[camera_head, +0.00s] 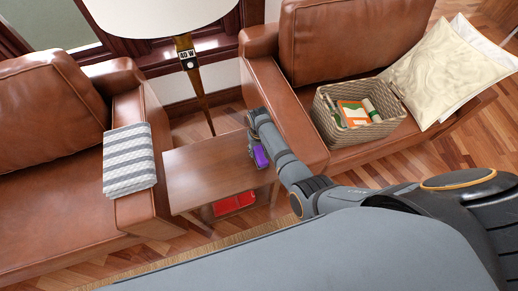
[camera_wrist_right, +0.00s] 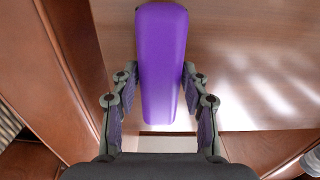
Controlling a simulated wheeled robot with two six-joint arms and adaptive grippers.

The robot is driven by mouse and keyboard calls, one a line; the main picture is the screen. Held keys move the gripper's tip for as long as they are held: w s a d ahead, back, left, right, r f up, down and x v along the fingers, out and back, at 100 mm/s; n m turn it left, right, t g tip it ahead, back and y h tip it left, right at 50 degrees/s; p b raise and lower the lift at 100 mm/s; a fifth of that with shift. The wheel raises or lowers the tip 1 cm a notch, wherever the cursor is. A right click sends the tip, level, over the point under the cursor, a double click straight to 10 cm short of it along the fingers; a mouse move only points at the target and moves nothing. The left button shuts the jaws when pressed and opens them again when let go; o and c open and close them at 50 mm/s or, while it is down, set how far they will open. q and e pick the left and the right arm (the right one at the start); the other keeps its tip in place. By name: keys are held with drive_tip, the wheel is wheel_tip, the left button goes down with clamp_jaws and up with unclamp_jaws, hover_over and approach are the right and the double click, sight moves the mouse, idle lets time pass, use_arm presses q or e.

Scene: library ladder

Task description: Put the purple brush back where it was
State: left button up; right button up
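The purple brush (camera_head: 260,156) is at the right side of the small wooden side table (camera_head: 196,170) between two armchairs. In the right wrist view the brush (camera_wrist_right: 163,65) lies lengthwise between the two fingers of my right gripper (camera_wrist_right: 160,85). The fingertips press close against both of its sides, so the gripper looks shut on it. In the head view my right gripper (camera_head: 255,140) is over the table's right edge, and the wrist partly hides it. I cannot tell whether the brush touches the tabletop. My left gripper is not in view.
A wicker basket (camera_head: 325,118) with books and a rolled item stands on the right armchair (camera_head: 290,95), beside pale cushions (camera_head: 440,75). A striped cloth (camera_head: 128,165) hangs over the left armchair's arm. A lamp (camera_head: 190,65) stands behind the table. Red items (camera_head: 233,204) lie underneath.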

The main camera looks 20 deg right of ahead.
sight(259, 150)
drive_tip(key=shift+o, duration=1.2)
drive_tip(key=shift+r, duration=0.15)
wheel_tip(259, 150, up, 12)
drive_tip(key=p, duration=0.2)
